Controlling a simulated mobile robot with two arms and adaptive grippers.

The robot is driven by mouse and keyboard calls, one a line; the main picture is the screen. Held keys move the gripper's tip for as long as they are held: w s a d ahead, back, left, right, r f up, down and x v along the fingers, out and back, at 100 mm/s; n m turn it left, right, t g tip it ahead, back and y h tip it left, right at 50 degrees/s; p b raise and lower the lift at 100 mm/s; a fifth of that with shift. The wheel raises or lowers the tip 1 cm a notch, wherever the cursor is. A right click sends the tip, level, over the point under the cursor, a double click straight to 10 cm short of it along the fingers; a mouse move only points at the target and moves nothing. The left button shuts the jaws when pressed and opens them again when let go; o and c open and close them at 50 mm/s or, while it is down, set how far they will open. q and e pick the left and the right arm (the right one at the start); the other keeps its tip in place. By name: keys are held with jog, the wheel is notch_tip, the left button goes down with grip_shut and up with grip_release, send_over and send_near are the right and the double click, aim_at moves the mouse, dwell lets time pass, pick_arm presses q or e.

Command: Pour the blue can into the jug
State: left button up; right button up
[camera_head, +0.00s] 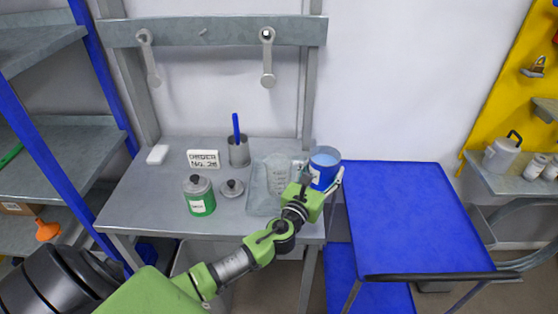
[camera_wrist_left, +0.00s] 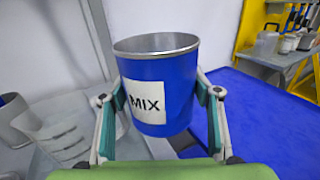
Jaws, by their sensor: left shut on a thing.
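The blue can (camera_head: 322,171) is at the right end of the grey table. It is open at the top, and bluish content shows inside it in the head view. My left gripper (camera_head: 322,180) is shut around its sides. In the left wrist view the blue can (camera_wrist_left: 158,85) stands upright between the fingers of the left gripper (camera_wrist_left: 160,115), with a white MIX label facing me. The clear jug (camera_head: 278,175) stands on a grey tray just left of the can. My right gripper is not in view.
A green can (camera_head: 199,196), a loose lid (camera_head: 232,188), a metal cup with a blue stick (camera_head: 238,150) and an order sign (camera_head: 203,159) stand left of the tray (camera_head: 258,199). A blue-topped cart (camera_head: 405,215) adjoins at right, its top clear.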

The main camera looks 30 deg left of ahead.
aim_at(312, 163)
pick_arm(q)
jog(key=shift+r, duration=0.25)
jog(key=shift+s+a+r+n, duration=0.1)
jog(key=shift+a+r+n, duration=0.1)
jog(key=shift+r+n, duration=0.3)
jog(key=shift+s+a+r+n, duration=0.1)
jog(key=shift+a+r+n, duration=0.1)
jog(key=shift+r+n, duration=0.3)
jog(key=shift+a+r+n+b, duration=0.2)
jog(key=shift+n+b, duration=0.2)
jog(key=shift+b, duration=0.1)
jog(key=shift+a+r+n+t+b, duration=0.35)
jog(key=shift+r+n+t+b, duration=0.05)
jog(key=shift+n, duration=0.3)
jog(key=shift+s+a+r, duration=0.1)
jog(key=shift+a+r, duration=0.05)
jog(key=shift+r, duration=0.1)
jog(key=shift+s+a+r+n+b, duration=0.1)
jog(key=shift+a+r+n+b, duration=0.3)
jog(key=shift+n, duration=0.4)
jog(key=shift+s+a+r+n+b, duration=0.1)
jog(key=shift+a+r+n+b, duration=0.25)
jog(key=shift+n, duration=0.45)
jog(key=shift+a+f+n+t+y+b, duration=0.15)
jog(key=shift+f+n+y+b, duration=0.1)
jog(key=shift+n+b, duration=0.7)
jog(key=shift+a+f+n+t+y+b, duration=0.15)
jog(key=shift+f+n+b, duration=0.1)
jog(key=shift+n+b, duration=0.7)
dwell(1.8)
